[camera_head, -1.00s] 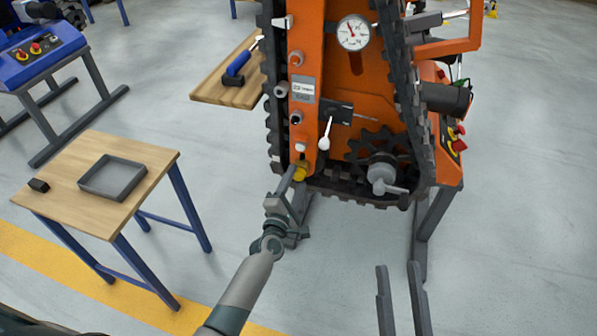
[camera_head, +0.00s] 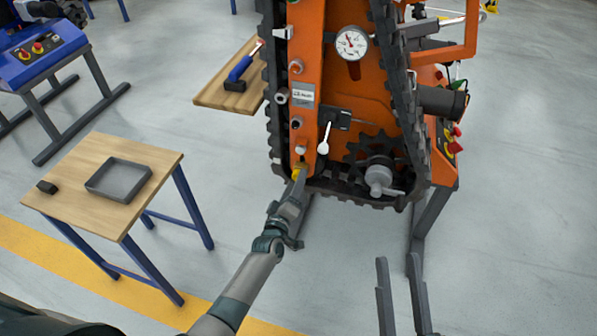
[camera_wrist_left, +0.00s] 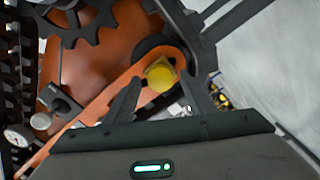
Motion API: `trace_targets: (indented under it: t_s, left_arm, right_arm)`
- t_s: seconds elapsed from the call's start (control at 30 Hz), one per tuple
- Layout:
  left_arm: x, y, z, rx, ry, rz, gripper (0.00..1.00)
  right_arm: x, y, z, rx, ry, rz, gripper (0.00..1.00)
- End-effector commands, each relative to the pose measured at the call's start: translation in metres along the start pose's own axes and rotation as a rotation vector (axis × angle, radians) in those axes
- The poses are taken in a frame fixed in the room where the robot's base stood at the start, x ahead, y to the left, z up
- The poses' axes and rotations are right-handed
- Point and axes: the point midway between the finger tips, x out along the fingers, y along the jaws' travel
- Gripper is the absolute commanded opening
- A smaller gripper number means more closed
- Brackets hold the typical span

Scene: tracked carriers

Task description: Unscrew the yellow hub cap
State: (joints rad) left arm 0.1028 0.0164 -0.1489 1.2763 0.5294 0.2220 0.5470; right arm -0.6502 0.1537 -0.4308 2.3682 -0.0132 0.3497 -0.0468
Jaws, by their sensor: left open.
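The yellow hub cap (camera_head: 295,173) sits at the lower end of the orange side plate of the tracked carrier, mostly hidden behind my left gripper in the head view. The left wrist view shows the cap (camera_wrist_left: 161,74) face on, with faceted sides. My left gripper (camera_head: 299,180) is right at the cap. Its fingers (camera_wrist_left: 163,93) are spread, one on either side of the cap and a little short of it in the picture; I cannot tell if either touches. My right gripper (camera_head: 398,262) is at the lower right, its two fingers apart and empty, over the floor.
A wooden table (camera_head: 75,195) on the left holds an empty grey tray (camera_head: 119,181) and a small black block (camera_head: 47,187). The carrier's black track (camera_head: 273,118) runs close beside the cap.

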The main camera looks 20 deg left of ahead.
Motion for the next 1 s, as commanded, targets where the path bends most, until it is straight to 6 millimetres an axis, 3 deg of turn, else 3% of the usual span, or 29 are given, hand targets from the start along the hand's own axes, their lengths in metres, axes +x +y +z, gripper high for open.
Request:
trace_targets:
  t_s: [0.17,0.6,1.0]
  left_arm:
    - [0.0,0.0,0.0,0.174,0.001,-0.001,0.5]
    - [0.0,0.0,-0.001,0.245,0.0,-0.002,0.5]
    - [0.0,0.001,-0.001,0.852,0.001,-0.001,0.5]
  right_arm:
    - [0.004,-0.001,-0.007,0.0,0.0,0.0,0.31]
    - [0.005,-0.001,-0.01,0.0,0.0,0.0,0.31]
    - [0.014,-0.003,-0.027,0.0,0.0,0.0,0.31]
